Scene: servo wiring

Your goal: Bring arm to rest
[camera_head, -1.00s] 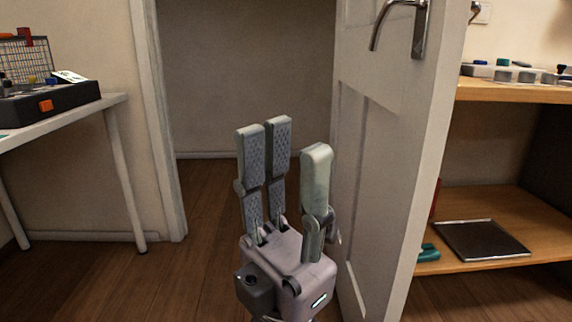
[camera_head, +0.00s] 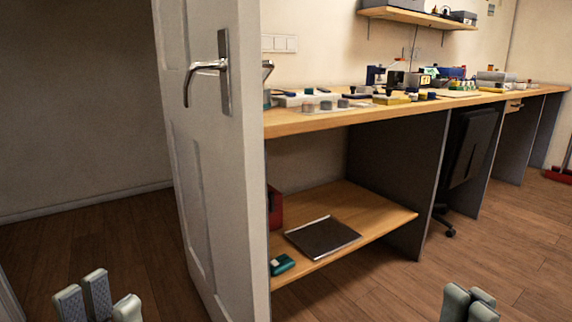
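My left gripper (camera_head: 112,302) shows at the bottom left of the head view. Its grey fingers point up, with a gap between the pair and the single finger, and nothing is seen between them. My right gripper (camera_head: 468,303) shows at the bottom right. Only its fingertips are in view and they overlap closely, so its opening cannot be told. Both are over the wooden floor and apart from the furniture. The arms behind them are out of view.
A white door (camera_head: 213,150) with a metal handle stands open between the grippers. Behind it is a long wooden workbench (camera_head: 310,122) with several parts. Its lower shelf (camera_head: 365,215) holds a dark tray (camera_head: 322,237) and a teal item (camera_head: 282,264). Brown floor (camera_head: 400,290) is free.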

